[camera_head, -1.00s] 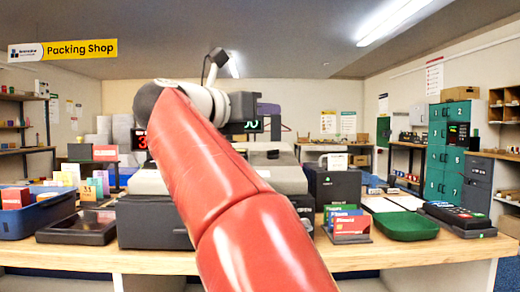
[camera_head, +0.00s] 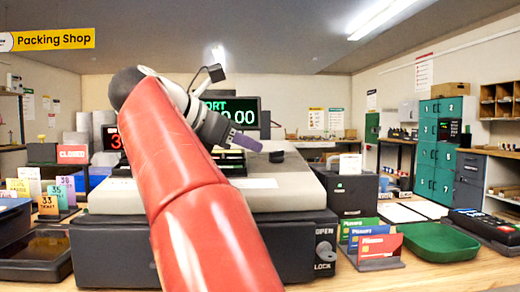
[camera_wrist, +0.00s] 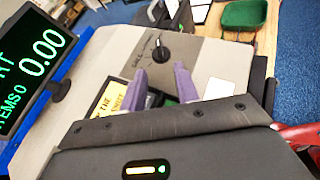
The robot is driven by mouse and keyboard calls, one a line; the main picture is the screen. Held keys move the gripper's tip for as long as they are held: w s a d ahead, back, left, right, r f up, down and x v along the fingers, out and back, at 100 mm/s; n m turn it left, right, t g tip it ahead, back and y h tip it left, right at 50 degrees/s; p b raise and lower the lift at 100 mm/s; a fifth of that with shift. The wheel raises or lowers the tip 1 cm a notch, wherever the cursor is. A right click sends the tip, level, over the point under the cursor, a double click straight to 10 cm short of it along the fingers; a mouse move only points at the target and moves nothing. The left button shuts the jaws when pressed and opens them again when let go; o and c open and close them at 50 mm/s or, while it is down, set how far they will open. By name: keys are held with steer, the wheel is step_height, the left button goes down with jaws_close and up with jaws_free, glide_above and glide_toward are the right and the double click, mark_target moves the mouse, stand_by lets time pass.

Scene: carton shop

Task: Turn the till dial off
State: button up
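The till (camera_head: 110,197) is a wide grey and black unit on the counter. A black dial (camera_head: 276,156) stands on its sloped top, right of my gripper (camera_head: 245,142). The wrist view shows this dial (camera_wrist: 161,46) with a pale pointer line and small marks beside it that I cannot read. My gripper (camera_wrist: 160,70) has two purple fingers, apart and with nothing between them. The dial lies just beyond the fingertips in the wrist view, roughly in line with the gap. A separate round lock (camera_head: 324,252) marked OPEN and LOCK is on the drawer front.
A lit display reading 0.00 (camera_head: 237,112) stands behind the till. A black box (camera_head: 350,193), a card rack (camera_head: 375,247), a green tray (camera_head: 438,241) and a keypad device (camera_head: 487,226) stand to the right. Ticket cards (camera_head: 48,205) and a dark tray (camera_head: 35,258) are left.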

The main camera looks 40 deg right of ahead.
mark_target(270, 153)
steer(key=x, duration=0.5)
steer(key=shift+d, duration=0.15)
jaws_close()
